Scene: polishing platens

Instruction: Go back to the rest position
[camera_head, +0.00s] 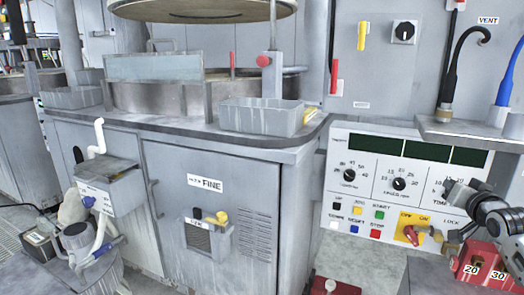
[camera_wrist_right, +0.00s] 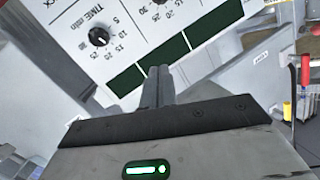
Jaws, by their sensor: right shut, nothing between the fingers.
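My right gripper (camera_head: 452,188) is in front of the control panel (camera_head: 337,205) at the right of the head view, by the TIME dial. In the right wrist view its two fingers (camera_wrist_right: 158,86) are together with nothing between them. Behind them are the dark green display strips (camera_wrist_right: 172,50) and, to the left, the black TIME knob (camera_wrist_right: 98,36). Whether the fingers touch the panel is not clear. My left gripper is not in view.
Below my right arm is a red block (camera_head: 484,264) marked 20 and 30. A red-and-yellow switch (camera_head: 412,232) sits on the panel. A grey tray (camera_head: 262,117) stands on the FINE cabinet (camera_head: 225,215). Black and blue cables (camera_head: 455,70) hang at the upper right.

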